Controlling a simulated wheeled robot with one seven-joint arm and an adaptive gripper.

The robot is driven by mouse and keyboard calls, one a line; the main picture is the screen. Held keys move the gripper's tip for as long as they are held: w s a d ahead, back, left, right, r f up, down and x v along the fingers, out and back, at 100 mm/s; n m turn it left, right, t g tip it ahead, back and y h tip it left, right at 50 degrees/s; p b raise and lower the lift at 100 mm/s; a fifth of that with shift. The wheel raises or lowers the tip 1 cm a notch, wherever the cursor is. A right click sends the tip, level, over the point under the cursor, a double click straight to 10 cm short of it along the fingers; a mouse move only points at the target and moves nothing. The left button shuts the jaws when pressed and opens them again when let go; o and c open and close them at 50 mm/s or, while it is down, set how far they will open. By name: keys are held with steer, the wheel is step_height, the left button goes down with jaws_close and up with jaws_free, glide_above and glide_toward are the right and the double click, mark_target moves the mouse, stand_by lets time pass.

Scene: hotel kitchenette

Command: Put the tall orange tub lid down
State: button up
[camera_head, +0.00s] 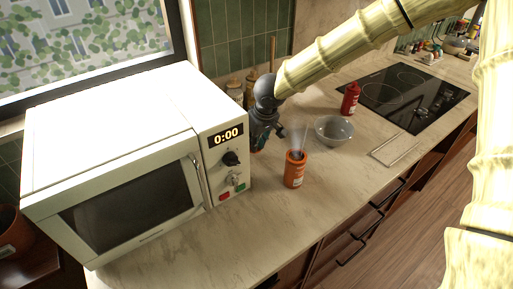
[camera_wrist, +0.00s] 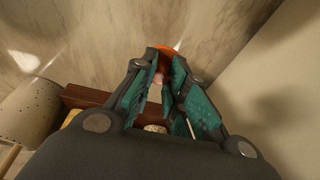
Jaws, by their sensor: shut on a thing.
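The tall orange tub (camera_head: 294,175) stands upright on the counter in the head view, in front of the microwave's right side. My gripper (camera_head: 262,143) is behind and to the left of the tub, close to the microwave's right side, pointing down. In the wrist view, my gripper (camera_wrist: 165,58) is shut on an orange thing, apparently the tub lid (camera_wrist: 178,46), of which only a sliver shows past the fingertips. The fingers hide most of it, and I cannot tell whether it touches the counter.
The white microwave (camera_head: 120,150) stands close on the left. Jars (camera_head: 235,88) stand behind my gripper. A glass bowl (camera_head: 334,131), a red bottle (camera_head: 350,99) and the cooktop (camera_head: 405,95) are to the right. Bare counter (camera_head: 250,225) lies in front of the tub.

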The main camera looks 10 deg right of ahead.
step_height(320, 180, down, 3)
steer(key=shift+w+f, duration=0.1)
steer(key=shift+f, duration=0.05)
steer(key=o, duration=0.8)
steer(key=shift+f, duration=0.1)
steer(key=shift+c, duration=0.2)
steer(key=v, duration=1.2)
steer(key=shift+r, duration=0.3)
